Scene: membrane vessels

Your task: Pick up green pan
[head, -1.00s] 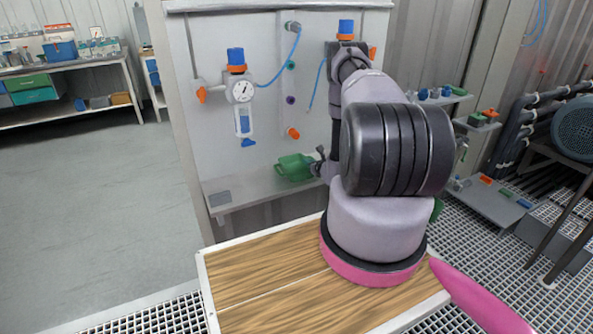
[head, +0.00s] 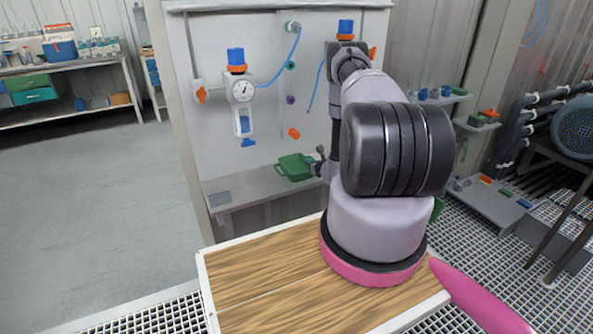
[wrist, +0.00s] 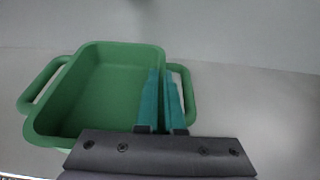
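The green pan (head: 293,167) is a rectangular open dish with a loop handle at each end. In the head view it is at the narrow grey shelf (head: 262,186) below the wall panel. In the wrist view the pan (wrist: 100,90) opens toward the camera. My gripper (wrist: 163,75) has its teal fingers close together around the pan's right wall, one inside the pan and one in the handle gap. It looks shut on that wall. In the head view my gripper (head: 318,167) is at the pan's right end, partly hidden by my arm. I cannot tell whether the pan touches the shelf.
A gauge with a clear filter vessel (head: 243,105) hangs on the panel above the pan, with a blue hose (head: 285,67) beside it. Floor at left is clear. Side shelves (head: 495,205) stand at right.

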